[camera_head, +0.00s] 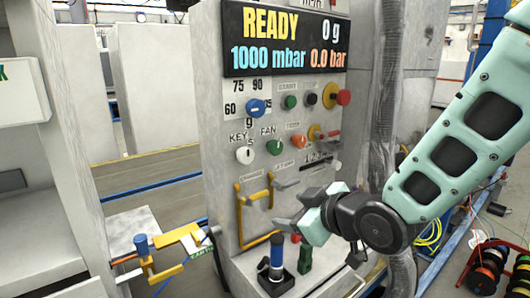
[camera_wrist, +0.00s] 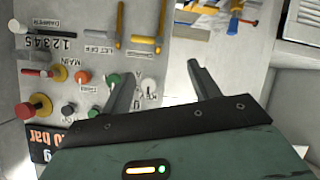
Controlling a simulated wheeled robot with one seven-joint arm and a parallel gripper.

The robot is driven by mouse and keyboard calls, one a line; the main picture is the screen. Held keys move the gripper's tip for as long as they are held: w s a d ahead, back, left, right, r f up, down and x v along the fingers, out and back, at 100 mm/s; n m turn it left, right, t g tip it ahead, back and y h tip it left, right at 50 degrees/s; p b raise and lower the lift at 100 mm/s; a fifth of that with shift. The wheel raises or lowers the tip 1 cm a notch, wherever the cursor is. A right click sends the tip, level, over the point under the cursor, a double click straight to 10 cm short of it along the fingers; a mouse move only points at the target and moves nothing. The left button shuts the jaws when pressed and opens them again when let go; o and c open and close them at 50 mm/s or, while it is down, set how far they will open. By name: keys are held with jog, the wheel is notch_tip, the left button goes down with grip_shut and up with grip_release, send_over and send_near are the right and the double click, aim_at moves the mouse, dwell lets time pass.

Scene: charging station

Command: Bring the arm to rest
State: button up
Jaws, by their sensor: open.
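My gripper (camera_head: 291,222) is in front of the lower part of the charging station's panel (camera_head: 225,155), at the end of my mint-green arm, which reaches in from the right. In the wrist view my gripper (camera_wrist: 158,78) has its two dark fingers spread apart with nothing between them. The panel's knobs lie beyond the fingers there, upside down. Whether a finger touches the panel cannot be told.
The display (camera_head: 285,42) reads READY, 0 g, 1000 mbar and 0.0 bar. A yellow handle (camera_head: 239,215) sticks out beside my gripper. A blue-topped cylinder (camera_head: 276,255) stands below it. A yellow bracket (camera_head: 165,272) is at lower left. Cable reels (camera_head: 490,270) are at right.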

jog(key=s+d+m+g+h+p, duration=0.1)
jog(key=s+d+g+h, duration=0.2)
jog(key=s, duration=0.9)
jog(key=s+d+f+m+g+h+p, duration=0.1)
jog(key=s+d+m+g+h, duration=0.1)
jog(key=s+g, duration=0.5)
jog(key=s+d+h, duration=0.1)
jog(key=s+d, duration=0.1)
jog(key=s, duration=0.3)
jog(key=shift+s+d+f, duration=0.2)
jog(key=shift+s+d, duration=0.05)
jog(key=shift+s, duration=0.1)
